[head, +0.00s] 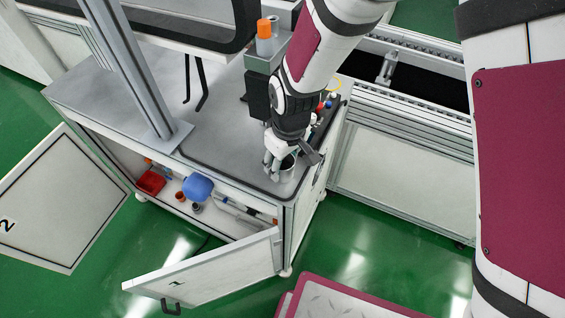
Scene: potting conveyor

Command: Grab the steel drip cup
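The steel drip cup (288,172) looks like a small round metal cup with a dark inside. It is at the front right corner of the grey worktop (222,120) in the head view. My gripper (289,163) points down at the cup from above. One finger shows at the cup's left side and another at its upper right. The gripper hides part of the cup. I cannot tell whether the fingers touch it or have closed on it.
Small bottles stand behind my gripper, close to it. An orange-capped bottle (264,38) is farther back. Below, an open cabinet holds a red bin (151,182) and a blue item (198,187); its door (215,275) stands open. A conveyor (405,130) is at right.

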